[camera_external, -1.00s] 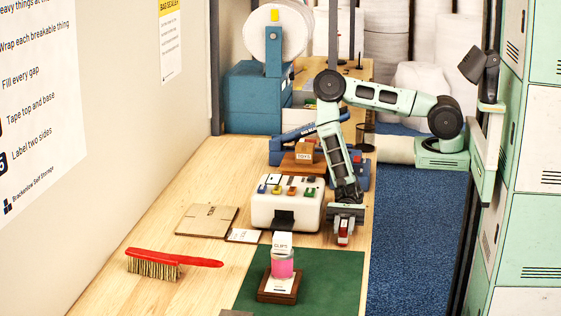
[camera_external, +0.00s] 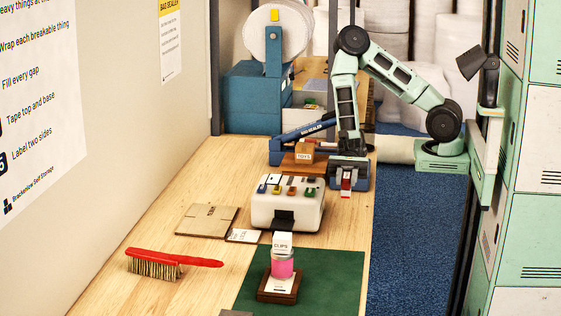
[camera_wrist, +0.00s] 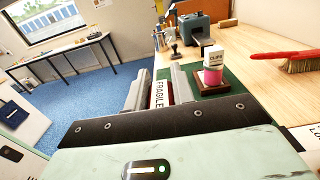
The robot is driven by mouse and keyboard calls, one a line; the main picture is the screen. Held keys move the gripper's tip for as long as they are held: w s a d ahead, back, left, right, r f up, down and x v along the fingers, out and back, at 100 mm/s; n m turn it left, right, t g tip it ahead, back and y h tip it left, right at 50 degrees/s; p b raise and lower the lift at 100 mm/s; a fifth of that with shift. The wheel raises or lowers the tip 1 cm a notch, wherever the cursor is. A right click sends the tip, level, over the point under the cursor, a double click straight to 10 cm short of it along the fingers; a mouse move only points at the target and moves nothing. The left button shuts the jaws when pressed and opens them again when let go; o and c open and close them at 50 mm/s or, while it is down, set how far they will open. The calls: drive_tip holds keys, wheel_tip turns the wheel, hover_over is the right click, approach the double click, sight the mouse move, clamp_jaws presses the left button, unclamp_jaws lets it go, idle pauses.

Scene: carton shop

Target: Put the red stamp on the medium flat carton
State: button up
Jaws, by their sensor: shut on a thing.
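My gripper (camera_external: 347,184) is shut on the red stamp (camera_external: 346,180), held above the bench's right edge beside the blue bag sealer. In the wrist view my gripper (camera_wrist: 157,90) has the stamp (camera_wrist: 159,96) between its fingers, with a white FRAGILE label and a strip of red showing. A brown flat carton (camera_external: 207,221) lies on the bench at left, well away from my gripper. I cannot read a size on it.
A red brush (camera_external: 176,261), a white card (camera_external: 243,236), and a pink clips jar (camera_external: 282,265) on the green mat (camera_external: 340,270) are in front. The bag sealer (camera_external: 305,135) stands behind.

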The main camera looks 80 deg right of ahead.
drive_tip(key=w+f+m+t+b, duration=0.15)
drive_tip(key=w+b, duration=0.25)
drive_tip(key=w, duration=0.8)
drive_tip(key=m+t+h+b, duration=0.1)
drive_tip(key=m+t+b, duration=0.2)
drive_tip(key=t+b, duration=0.3)
hover_over(218, 216)
drive_tip(key=b, duration=0.1)
wheel_tip(218, 216, down, 8)
drive_tip(key=shift+g, duration=0.25)
drive_tip(key=shift+d+f, duration=0.1)
drive_tip(key=shift+f, duration=2.15)
drive_tip(key=shift+f, duration=0.1)
drive_tip(key=shift+f, duration=0.15)
drive_tip(key=o, duration=1)
